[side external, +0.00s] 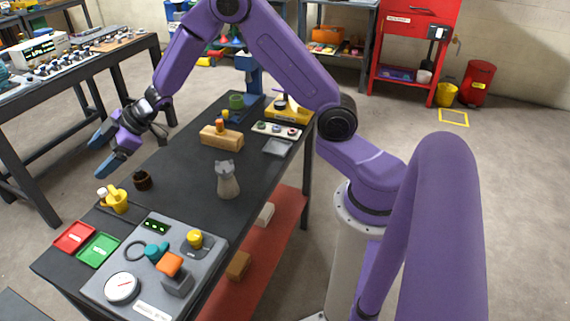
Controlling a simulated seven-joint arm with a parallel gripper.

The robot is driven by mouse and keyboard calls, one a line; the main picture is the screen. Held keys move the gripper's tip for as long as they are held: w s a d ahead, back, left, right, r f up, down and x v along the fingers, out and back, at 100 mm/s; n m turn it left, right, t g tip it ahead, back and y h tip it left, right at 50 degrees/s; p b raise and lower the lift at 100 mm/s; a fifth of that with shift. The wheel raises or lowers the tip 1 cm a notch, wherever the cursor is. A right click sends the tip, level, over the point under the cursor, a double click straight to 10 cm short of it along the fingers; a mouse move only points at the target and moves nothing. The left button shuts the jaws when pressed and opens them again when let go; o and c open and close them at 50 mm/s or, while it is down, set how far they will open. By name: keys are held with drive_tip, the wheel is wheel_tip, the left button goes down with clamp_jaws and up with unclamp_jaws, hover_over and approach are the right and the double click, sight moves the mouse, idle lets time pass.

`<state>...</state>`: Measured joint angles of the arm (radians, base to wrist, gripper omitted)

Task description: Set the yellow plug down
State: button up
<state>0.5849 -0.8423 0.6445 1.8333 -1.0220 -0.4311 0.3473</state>
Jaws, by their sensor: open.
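A yellow plug-like cylinder (195,238) stands upright on a dark patch of the grey test panel (218,262), at the near end of the black bench; I take it to be the yellow plug. My gripper (97,160) is at the left, in the air near the bench's left edge. Its two blue fingers are spread apart with nothing visible between them. It is well apart from the yellow cylinder, up and to the left of it in the picture.
A red tray (75,237) and a green tray (98,249) lie left of the panel. Bare bench lies between the pot and figure.

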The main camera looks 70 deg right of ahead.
drive_tip(key=s+a+r+m+g+h, duration=0.1)
drive_tip(key=s+r+h, duration=0.15)
drive_tip(key=s, duration=0.75)
drive_tip(key=s+r+g+h, duration=0.1)
drive_tip(key=s+r+h, duration=0.15)
drive_tip(key=s, duration=0.75)
drive_tip(key=s+d+g, duration=0.3)
drive_tip(key=s+d, duration=0.1)
drive_tip(key=s, duration=0.8)
drive_tip(key=s+d+n+g+h, duration=0.1)
drive_tip(key=s+d+g, duration=0.2)
drive_tip(key=s, duration=0.9)
drive_tip(key=shift+d+f+h, duration=0.2)
drive_tip(key=shift+d+h, duration=0.1)
drive_tip(key=shift+d, duration=0.5)
